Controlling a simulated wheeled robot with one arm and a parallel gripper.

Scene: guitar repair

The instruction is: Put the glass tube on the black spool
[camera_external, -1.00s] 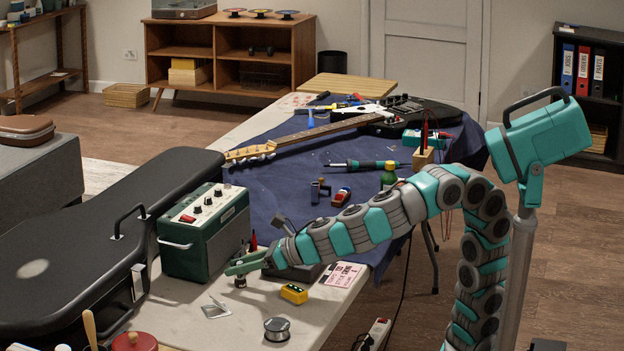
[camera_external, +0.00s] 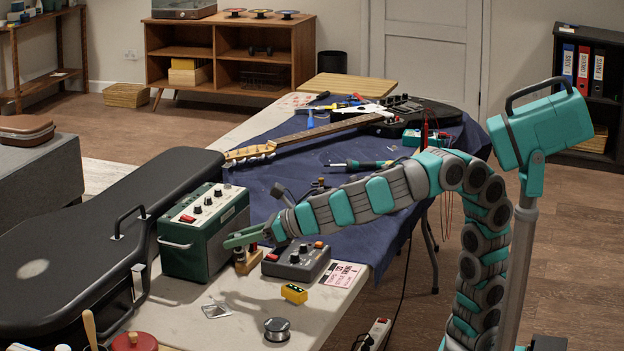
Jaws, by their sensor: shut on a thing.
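My gripper (camera_external: 238,241) is over the bench just right of the green amplifier's lower corner. It is shut on a small dark-looking piece, taken to be the glass tube (camera_external: 239,254), which hangs under the fingers and is mostly hidden. Its glass cannot be made out at this size. The black spool (camera_external: 277,330), with a silvery winding, stands upright near the bench's front edge, below and right of my gripper in the picture. Nothing shows on top of the spool, and my gripper is well apart from it.
A small wooden block (camera_external: 248,264) stands right behind or beside the held piece. The green amplifier (camera_external: 205,232) is close left. A grey pedal box (camera_external: 296,261), a yellow box (camera_external: 294,293) and a small flat square (camera_external: 216,311) lie around. Bare bench surrounds the spool.

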